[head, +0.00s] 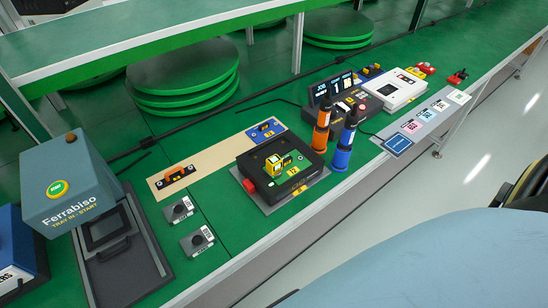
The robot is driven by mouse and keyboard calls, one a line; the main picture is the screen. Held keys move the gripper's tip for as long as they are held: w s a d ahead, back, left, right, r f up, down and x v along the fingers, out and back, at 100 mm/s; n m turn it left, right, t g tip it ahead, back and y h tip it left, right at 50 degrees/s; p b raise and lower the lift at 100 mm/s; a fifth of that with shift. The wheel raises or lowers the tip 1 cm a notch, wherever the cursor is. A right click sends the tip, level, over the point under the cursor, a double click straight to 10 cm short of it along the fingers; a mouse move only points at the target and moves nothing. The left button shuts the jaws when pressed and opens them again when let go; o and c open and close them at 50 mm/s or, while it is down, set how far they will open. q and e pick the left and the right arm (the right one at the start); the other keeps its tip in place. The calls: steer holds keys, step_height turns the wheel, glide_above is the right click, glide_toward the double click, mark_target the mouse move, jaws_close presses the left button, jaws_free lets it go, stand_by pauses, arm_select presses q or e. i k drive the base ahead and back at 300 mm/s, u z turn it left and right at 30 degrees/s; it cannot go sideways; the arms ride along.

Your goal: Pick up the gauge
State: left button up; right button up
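No object in the head view is clearly labelled as the gauge, and I cannot tell for sure which one it is. One small orange and black device (176,173) lies on a beige strip. A blue device (265,131) lies at the strip's far end. A green and yellow part (283,164) sits on a black square fixture (262,182) with a red button on its side. Neither of my grippers is in view.
An orange-black screwdriver (321,137) and a blue one (344,145) stand upright by the fixture. Two grey switch boxes (197,241) sit in front. A Ferrabiso box (75,185) stands left. A black console (340,105) and white box (401,92) stand behind.

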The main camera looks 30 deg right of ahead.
mark_target(274, 163)
steer(key=z, duration=1.15)
